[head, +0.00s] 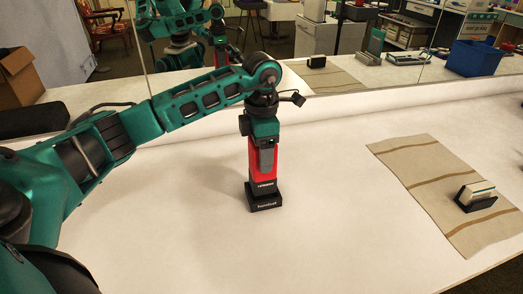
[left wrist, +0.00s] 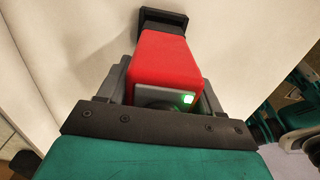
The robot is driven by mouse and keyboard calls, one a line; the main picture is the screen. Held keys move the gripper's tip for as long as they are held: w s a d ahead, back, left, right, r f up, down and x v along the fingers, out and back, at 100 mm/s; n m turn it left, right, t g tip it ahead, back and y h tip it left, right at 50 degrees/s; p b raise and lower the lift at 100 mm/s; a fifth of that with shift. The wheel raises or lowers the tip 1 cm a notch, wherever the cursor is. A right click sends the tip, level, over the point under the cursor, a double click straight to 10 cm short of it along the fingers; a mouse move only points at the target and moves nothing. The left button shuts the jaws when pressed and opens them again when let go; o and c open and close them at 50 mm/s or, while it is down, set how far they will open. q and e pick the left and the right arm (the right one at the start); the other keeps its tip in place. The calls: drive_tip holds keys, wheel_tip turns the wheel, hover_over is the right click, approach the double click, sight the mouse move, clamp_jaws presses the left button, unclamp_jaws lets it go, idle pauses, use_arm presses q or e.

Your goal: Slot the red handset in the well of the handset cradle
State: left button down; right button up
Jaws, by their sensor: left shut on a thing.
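The red handset (head: 252,170) stands upright on the white table with its dark lower end at the handset cradle (head: 264,204), a small black block with lettering. My left gripper (head: 266,160) is shut on the upper part of the handset from above. In the left wrist view the handset (left wrist: 168,58) runs away from the gripper toward the black cradle (left wrist: 163,20), with a green light near its top end. Whether the handset's foot is fully seated in the well cannot be told. My right gripper is not in view.
A beige striped mat (head: 413,172) lies at the right, with a black holder of cards (head: 476,198) on it. A mirror (head: 340,50) stands along the table's back edge and reflects the room. A cardboard box (head: 20,80) is at the far left. The table around the cradle is clear.

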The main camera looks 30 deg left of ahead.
use_arm(q)
drive_tip(key=shift+f+b, duration=0.35)
drive_tip(key=shift+f, duration=0.15)
idle(1.2)
drive_tip(key=shift+f+b, duration=0.3)
drive_tip(key=shift+f, duration=0.2)
drive_tip(key=shift+f, duration=0.15)
drive_tip(key=shift+f+b, duration=0.35)
drive_tip(key=shift+f, duration=0.05)
idle(0.4)
drive_tip(key=shift+c, duration=0.5)
unclamp_jaws()
